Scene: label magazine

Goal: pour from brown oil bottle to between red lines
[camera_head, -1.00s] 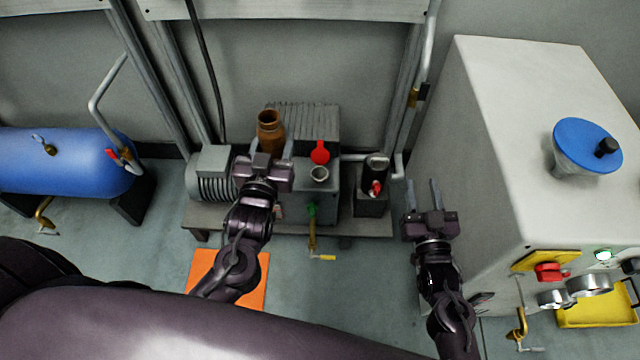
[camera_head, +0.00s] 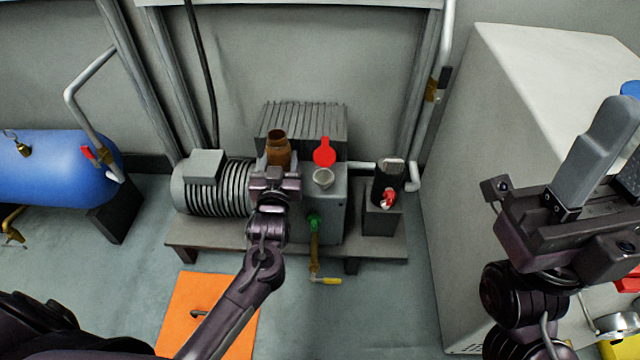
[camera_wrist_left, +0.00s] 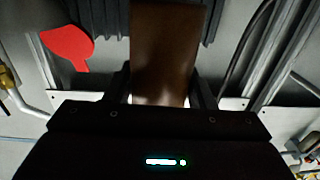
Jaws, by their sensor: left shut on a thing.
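The brown oil bottle (camera_head: 278,152) is held upright above the pump, its open neck pointing up. My left gripper (camera_head: 277,172) is shut on it from the front. In the left wrist view the brown bottle (camera_wrist_left: 163,50) fills the space between the fingers. Right of the bottle, the pump's round filler opening (camera_head: 323,178) stands open, with a red cap (camera_head: 325,152) tilted up behind it. The bottle is apart from the opening. Red level lines cannot be made out. My right gripper (camera_head: 606,160) is large at the right, its fingers apart and empty.
The pump motor (camera_head: 212,185) and ribbed block (camera_head: 300,122) stand on a low bench (camera_head: 210,240). A black canister with a red tap (camera_head: 388,183) is at right. A brass drain with yellow handle (camera_head: 318,265) projects forward. A white cabinet (camera_head: 480,120) bounds the right side.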

